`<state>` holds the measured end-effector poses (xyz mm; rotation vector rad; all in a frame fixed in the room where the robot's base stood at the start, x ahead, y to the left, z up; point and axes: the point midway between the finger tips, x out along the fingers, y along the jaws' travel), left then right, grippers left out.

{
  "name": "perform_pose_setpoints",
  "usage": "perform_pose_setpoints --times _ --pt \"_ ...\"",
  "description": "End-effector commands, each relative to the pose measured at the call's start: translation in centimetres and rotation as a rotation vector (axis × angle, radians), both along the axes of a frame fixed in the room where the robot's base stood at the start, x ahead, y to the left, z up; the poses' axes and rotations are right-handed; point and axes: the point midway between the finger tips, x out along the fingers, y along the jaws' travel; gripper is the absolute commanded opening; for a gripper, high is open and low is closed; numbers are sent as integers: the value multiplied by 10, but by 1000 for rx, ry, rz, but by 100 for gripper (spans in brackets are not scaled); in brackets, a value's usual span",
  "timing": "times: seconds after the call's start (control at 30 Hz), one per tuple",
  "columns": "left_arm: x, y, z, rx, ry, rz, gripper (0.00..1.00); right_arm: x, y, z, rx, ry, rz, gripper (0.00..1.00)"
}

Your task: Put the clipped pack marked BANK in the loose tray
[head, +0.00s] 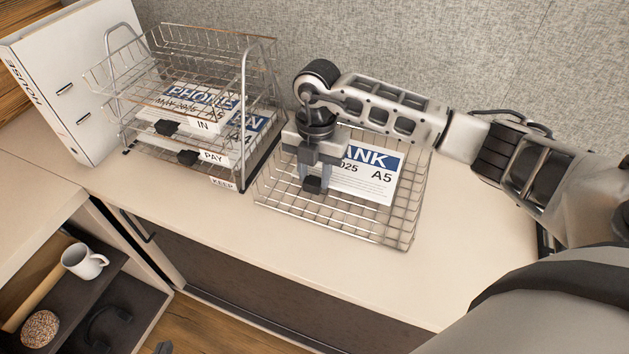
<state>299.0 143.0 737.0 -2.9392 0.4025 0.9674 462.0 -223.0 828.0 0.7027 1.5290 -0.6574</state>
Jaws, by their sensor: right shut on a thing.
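The pack marked BANK (372,178) is a white A5 sheet pack with a blue header band, its left part hidden by my right gripper. It lies flat within the outline of the loose wire tray (388,232), low down; I cannot tell whether it touches the tray floor. My right gripper (313,184) comes from the right, points down over the tray's left part, and is shut on the pack at its black clip.
A tiered wire rack (243,120) left of the tray holds clipped packs, including one marked PHONE (200,97); its labels read IN, PAY and KEEP. A white HOUSE binder (62,85) stands left of it. A mug (84,261) sits on a lower shelf. The front counter is clear.

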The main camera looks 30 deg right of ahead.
Motion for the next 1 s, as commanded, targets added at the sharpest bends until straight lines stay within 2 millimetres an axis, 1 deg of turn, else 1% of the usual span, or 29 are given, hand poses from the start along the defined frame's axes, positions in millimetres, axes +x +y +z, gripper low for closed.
perform_pose_setpoints --times 0.1,0.2,0.6,0.63,0.67,0.7,1.0 --pt "1 0 5 1 -3 0 0 0 0 -18 -1 4 -2 0" --pt "1 0 6 3 -6 0 0 0 0 -28 0 1 -1 0" --pt "2 0 3 4 -7 -1 0 1 0 -35 -1 -1 -1 0" --pt "2 0 4 4 -7 -1 0 1 0 -34 0 0 -1 40" --pt "2 0 4 4 -7 -1 0 1 0 -34 0 0 -1 49" --pt "2 0 4 4 -7 -1 0 1 0 -34 0 0 -1 54" --pt "2 1 6 4 -7 0 0 1 0 -31 1 -1 -1 54"
